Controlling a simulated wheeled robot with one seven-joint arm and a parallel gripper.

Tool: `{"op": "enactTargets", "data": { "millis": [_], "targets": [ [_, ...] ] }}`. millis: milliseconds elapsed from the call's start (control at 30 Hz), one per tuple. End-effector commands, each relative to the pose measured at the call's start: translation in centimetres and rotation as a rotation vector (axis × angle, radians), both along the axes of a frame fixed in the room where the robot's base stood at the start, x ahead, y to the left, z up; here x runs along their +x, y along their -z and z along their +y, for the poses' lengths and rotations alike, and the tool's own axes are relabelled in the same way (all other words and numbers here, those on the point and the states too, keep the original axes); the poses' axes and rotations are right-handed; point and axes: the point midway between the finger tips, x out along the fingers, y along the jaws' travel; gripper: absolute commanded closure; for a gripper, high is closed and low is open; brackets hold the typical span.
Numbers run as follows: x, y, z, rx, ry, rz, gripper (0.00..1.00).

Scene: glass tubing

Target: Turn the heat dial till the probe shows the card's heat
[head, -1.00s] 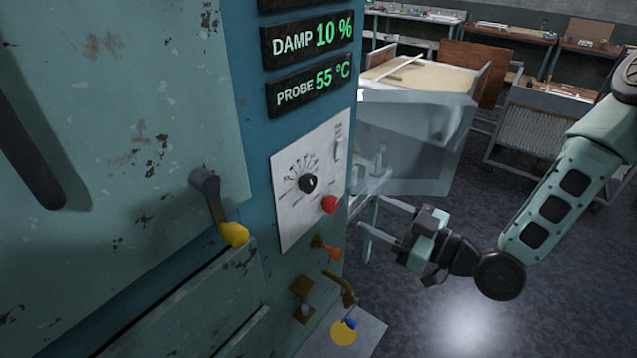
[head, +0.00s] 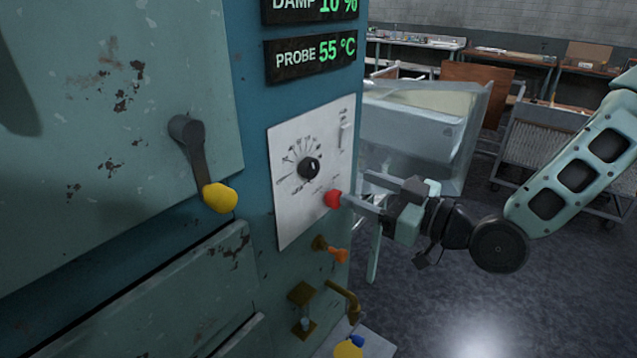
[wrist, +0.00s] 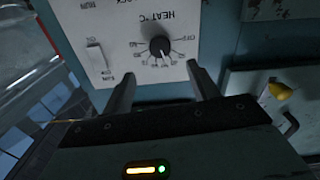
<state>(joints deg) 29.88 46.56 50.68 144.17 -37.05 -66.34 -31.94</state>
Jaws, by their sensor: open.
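The black heat dial (head: 309,167) sits on a white panel (head: 290,225) on the blue cabinet face. In the wrist view the dial (wrist: 160,47) appears upside down under "HEAT °C", just beyond and between the fingertips. The dial's exact setting is too small to read. The probe display (head: 315,52) shows 55 °C in green. My gripper (head: 356,190) is open and empty, at the panel's right side, and overlaps the red knob's edge in the head view. In the wrist view its two fingers (wrist: 160,78) are spread apart. No card is visible.
A red knob (head: 332,198) and a switch (head: 345,134) share the panel. A damp display (head: 315,8) is cut off above. A yellow-tipped lever (head: 220,197) is on the left. Brass taps (head: 342,300) stick out below. Open floor lies right.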

Motion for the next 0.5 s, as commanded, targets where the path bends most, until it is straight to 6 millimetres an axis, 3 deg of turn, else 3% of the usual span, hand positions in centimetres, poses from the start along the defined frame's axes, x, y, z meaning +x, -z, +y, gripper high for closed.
{"op": "enactTargets", "data": {
  "millis": [300,500],
  "targets": [
    [3.8,-0.7,5.0,0.003,-0.002,0.001,0.41],
    [5.6,-0.5,7.3,0.003,-0.001,0.000,0.41]
  ]
}}
